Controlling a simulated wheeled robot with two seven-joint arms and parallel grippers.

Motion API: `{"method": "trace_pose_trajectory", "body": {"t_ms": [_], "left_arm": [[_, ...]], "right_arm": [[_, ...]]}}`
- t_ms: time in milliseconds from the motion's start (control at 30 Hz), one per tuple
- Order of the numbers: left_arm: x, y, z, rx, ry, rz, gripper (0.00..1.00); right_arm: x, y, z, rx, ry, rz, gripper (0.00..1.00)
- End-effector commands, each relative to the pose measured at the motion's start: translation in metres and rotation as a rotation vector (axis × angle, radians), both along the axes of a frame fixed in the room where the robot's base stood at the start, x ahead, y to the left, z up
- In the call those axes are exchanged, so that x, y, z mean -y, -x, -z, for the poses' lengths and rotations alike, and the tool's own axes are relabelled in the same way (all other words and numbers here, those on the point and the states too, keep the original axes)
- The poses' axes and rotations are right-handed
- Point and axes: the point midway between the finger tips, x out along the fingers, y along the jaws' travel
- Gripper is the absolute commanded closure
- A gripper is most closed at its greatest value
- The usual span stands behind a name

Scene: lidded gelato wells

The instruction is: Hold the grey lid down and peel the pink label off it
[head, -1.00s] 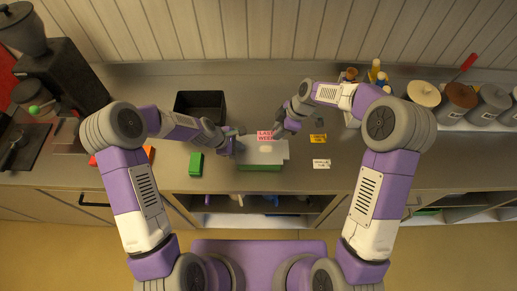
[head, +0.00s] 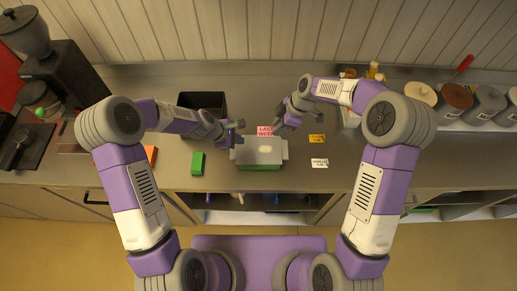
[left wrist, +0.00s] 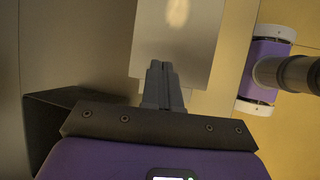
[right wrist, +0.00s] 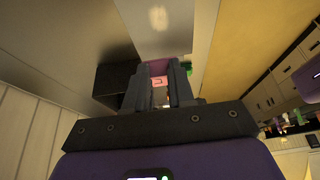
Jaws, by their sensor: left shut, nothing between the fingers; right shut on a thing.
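The grey lid (head: 247,154) lies flat on the counter area in front of me, with a green edge along its front; its bare top also shows in the left wrist view (left wrist: 150,55) and right wrist view (right wrist: 140,35). The pink label (head: 265,130) with dark print appears just beyond the lid's back edge. My right gripper (head: 279,124) is shut on the label, which shows between its fingers in the right wrist view (right wrist: 157,81). My left gripper (head: 239,124) is shut and empty near the lid's back left corner; I cannot tell any contact.
A black bin (head: 203,101) stands behind my left gripper. A green block (head: 198,164) lies left of the lid. A yellow label (head: 317,138) and a white label (head: 320,162) lie to the right. Lidded tubs (head: 487,101) stand far right. The counter's front is mostly clear.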

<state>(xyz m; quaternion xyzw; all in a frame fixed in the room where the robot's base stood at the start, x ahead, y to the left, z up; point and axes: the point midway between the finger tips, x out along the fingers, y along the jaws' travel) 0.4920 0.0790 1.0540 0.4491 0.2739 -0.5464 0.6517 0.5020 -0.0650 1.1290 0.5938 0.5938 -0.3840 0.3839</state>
Motion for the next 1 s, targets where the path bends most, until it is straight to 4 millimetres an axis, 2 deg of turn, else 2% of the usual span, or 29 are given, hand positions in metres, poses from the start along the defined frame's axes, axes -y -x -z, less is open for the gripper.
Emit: {"method": "trace_pose_trajectory", "body": {"t_ms": [167, 400, 600, 800, 1000], "left_arm": [[-0.011, 0.005, -0.020, 0.005, -0.001, -0.001, 1.00], [-0.033, 0.017, -0.060, 0.005, -0.002, -0.002, 1.00], [-0.048, 0.026, -0.087, 0.003, -0.001, -0.001, 1.00], [-0.054, 0.030, -0.098, 0.000, 0.000, 0.000, 1.00], [-0.055, 0.030, -0.099, -0.001, 0.000, 0.000, 1.00]], "right_arm": [[0.000, 0.000, 0.003, 0.000, 0.000, 0.000, 1.00], [0.000, 0.000, 0.007, 0.000, 0.000, 0.000, 1.00], [0.000, 0.000, 0.008, 0.000, 0.000, 0.000, 1.00], [0.000, 0.000, 0.009, 0.000, 0.000, 0.000, 1.00], [0.000, 0.000, 0.009, 0.000, 0.000, 0.000, 1.00]]}}
